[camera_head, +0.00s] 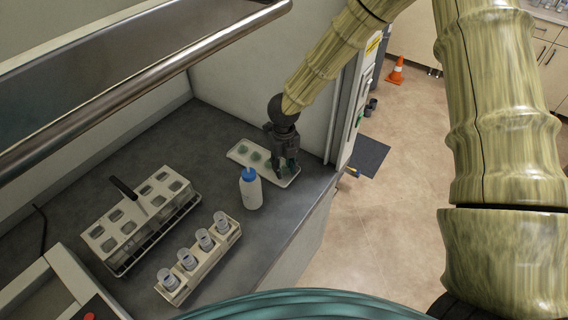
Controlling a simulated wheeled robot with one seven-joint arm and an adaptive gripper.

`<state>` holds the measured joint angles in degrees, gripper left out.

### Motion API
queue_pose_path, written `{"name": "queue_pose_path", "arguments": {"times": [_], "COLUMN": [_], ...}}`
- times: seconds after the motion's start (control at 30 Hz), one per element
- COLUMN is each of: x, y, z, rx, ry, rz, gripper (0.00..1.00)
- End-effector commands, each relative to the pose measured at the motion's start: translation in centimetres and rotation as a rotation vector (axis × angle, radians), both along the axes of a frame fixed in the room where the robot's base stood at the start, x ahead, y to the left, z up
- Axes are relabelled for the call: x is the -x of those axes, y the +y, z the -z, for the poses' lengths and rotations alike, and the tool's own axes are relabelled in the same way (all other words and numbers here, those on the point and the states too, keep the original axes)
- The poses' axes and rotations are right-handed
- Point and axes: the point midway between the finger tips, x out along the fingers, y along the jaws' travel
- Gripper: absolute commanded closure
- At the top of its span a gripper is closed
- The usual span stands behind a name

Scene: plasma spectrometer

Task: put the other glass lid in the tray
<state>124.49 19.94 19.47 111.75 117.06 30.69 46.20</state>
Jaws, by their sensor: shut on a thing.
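The white tray (236,157) lies on the dark bench near the back wall. Small greenish glass lids (255,155) lie in its left and middle part. My gripper (284,172) points down over the tray's right end. It is shut on what looks like a greenish glass lid, mostly hidden by the fingers. I cannot tell whether the held lid touches the tray.
A white bottle with a blue cap (250,190) stands close in front of the tray. A white rack of jars (205,258) and a larger handled rack (140,222) stand to the left. A raised hood sash bar (150,80) crosses above. The bench edge is just right of the tray.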

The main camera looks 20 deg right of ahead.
Motion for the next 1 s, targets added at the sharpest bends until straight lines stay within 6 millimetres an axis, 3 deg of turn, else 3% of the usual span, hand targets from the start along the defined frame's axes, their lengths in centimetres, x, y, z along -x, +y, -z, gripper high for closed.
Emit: {"name": "queue_pose_path", "arguments": {"times": [0.77,0.8,0.9,1.0], "x": [0.2,0.2,0.3,0.3], "y": [0.0,0.0,-0.1,-0.1], "z": [1.6,1.7,1.7,1.8], "rx": [0.0,0.0,0.0,0.0], "ry": [0.004,0.004,0.006,0.007], "rz": [0.002,0.001,0.002,0.002], "gripper": [0.78,0.66,0.48,0.47]}}
